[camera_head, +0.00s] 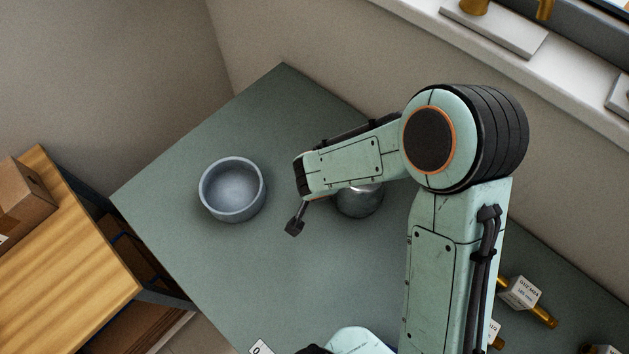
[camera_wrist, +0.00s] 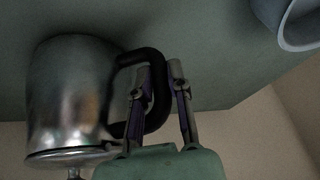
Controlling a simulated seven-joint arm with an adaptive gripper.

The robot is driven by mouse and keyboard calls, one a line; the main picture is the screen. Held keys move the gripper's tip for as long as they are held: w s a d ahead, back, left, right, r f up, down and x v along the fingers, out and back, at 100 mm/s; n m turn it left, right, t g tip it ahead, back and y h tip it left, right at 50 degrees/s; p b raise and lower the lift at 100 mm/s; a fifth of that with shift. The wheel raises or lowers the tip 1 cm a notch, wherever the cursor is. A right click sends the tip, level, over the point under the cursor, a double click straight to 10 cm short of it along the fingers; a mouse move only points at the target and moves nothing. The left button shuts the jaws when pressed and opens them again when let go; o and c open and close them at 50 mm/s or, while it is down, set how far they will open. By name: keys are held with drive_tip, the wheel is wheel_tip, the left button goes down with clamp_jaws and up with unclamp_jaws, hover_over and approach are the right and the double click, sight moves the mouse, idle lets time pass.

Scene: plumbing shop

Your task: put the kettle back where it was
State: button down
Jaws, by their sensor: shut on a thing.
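The kettle (camera_wrist: 72,95) is a shiny metal pot with a black loop handle (camera_wrist: 158,105). It fills the left of the wrist view, its lid toward the bottom of the picture. My gripper (camera_wrist: 160,76) is shut on the handle, one finger on each side of it. In the head view the kettle (camera_head: 360,203) shows only in part below my forearm, which hides the rest of it and the grasp. Its base is at or close to the green bench top (camera_head: 300,285); I cannot tell if they touch.
A grey-blue round bowl (camera_head: 232,190) stands on the bench left of the kettle, apart from it. Brass fittings with white tags (camera_head: 522,293) lie at the right. A wooden table (camera_head: 75,260) with a cardboard box (camera_head: 20,200) is at the left. Bench space in front is clear.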

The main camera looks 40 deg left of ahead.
drive_tip(key=shift+f, duration=0.1)
drive_tip(key=c, duration=1.1)
unclamp_jaws()
drive_tip(key=shift+o, duration=0.2)
drive_tip(key=v, duration=1.2)
drive_tip(key=w+d+r+m+h, duration=0.1)
drive_tip(key=w+d+r+h, duration=0.1)
drive_tip(key=d, duration=0.6)
drive_tip(key=w+d+r+m+h, duration=0.1)
drive_tip(key=w+d+r+m, duration=0.15)
drive_tip(key=d, duration=0.45)
drive_tip(key=s+d+r+m+g, duration=0.1)
drive_tip(key=s+d+r+g, duration=0.2)
drive_tip(key=s+d, duration=0.6)
drive_tip(key=d+r, duration=0.1)
drive_tip(key=d, duration=0.3)
drive_tip(key=shift+s+r+m+g, duration=0.35)
drive_tip(key=shift+g, duration=0.05)
